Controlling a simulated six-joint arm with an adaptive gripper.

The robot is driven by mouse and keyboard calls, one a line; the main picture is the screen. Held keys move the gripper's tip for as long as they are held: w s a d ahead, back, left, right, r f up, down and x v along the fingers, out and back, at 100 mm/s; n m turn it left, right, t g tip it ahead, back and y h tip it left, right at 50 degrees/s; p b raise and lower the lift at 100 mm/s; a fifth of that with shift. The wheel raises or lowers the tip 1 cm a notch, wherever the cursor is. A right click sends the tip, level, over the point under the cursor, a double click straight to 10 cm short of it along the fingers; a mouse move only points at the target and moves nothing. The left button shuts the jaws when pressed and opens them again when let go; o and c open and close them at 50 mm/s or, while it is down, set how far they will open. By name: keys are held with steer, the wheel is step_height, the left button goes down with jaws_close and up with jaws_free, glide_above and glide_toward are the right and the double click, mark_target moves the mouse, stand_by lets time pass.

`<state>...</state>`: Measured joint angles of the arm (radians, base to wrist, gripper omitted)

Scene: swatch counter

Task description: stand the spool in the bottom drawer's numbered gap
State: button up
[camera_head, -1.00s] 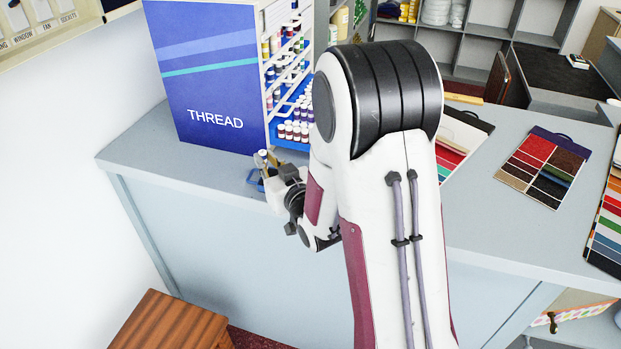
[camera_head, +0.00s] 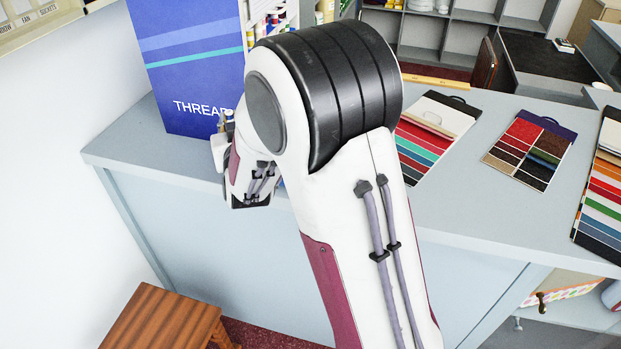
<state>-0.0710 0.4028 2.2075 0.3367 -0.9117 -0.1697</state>
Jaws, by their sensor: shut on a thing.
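The thread cabinet (camera_head: 185,75) stands on the counter, blue on its side with the word THREAD partly covered by my arm. Its open shelves hold several spools (camera_head: 273,22) at the upper right. The bottom drawer and its numbered gap are hidden behind my arm. My gripper (camera_head: 226,130) is in front of the cabinet's lower corner, mostly hidden by my own arm links. It is shut on a small spool (camera_head: 229,116), of which only the pale top and a bit of blue show; its tilt is hard to tell.
Sample cards (camera_head: 436,135) and a dark-red swatch board (camera_head: 530,150) lie on the counter (camera_head: 470,215) to the right, with a striped board (camera_head: 603,190) beyond. A wooden stool (camera_head: 160,318) stands below at left. The counter's left end is clear.

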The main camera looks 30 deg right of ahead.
steer(key=shift+s+d+r+m+g+h, duration=0.95)
steer(key=shift+d+r+m+g+h, duration=0.95)
steer(key=shift+d+m+h, duration=1.5)
steer(key=s+d+f+m+g+h, duration=0.1)
steer(key=s+d+m+g+h, duration=0.1)
steer(key=s, duration=0.4)
steer(key=s+d+f+m+g+h, duration=0.2)
steer(key=s+m+g+h, duration=0.2)
steer(key=g, duration=0.3)
steer(key=shift+s+d+f+m, duration=0.3)
steer(key=shift+s+m, duration=0.1)
steer(key=shift+s, duration=0.45)
steer(key=shift+f, duration=2.5)
steer(key=shift+f, duration=0.1)
steer(key=shift+f, duration=2.2)
steer(key=shift+f, duration=0.2)
